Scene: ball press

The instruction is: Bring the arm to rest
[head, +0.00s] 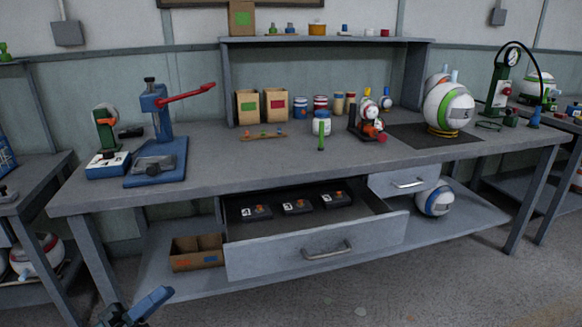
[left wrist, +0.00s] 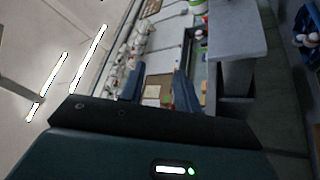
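My left gripper (head: 134,308) shows at the bottom left of the head view, low in front of the workbench (head: 300,168) and clear of it. In the left wrist view its two blue fingers (left wrist: 158,86) stand apart with nothing held between them. My right gripper is in neither view. The blue press (head: 158,125) with a red lever stands on the left of the bench. A white ball with a green band (head: 449,108) sits on a yellow ring at the right of the bench.
The bench's drawer (head: 315,247) is pulled out and holds several dark boxes. A cardboard box (head: 197,253) and another ball (head: 434,198) are on the lower shelf. Another bench (head: 35,182) stands at the left. The floor (head: 420,285) in front looks clear.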

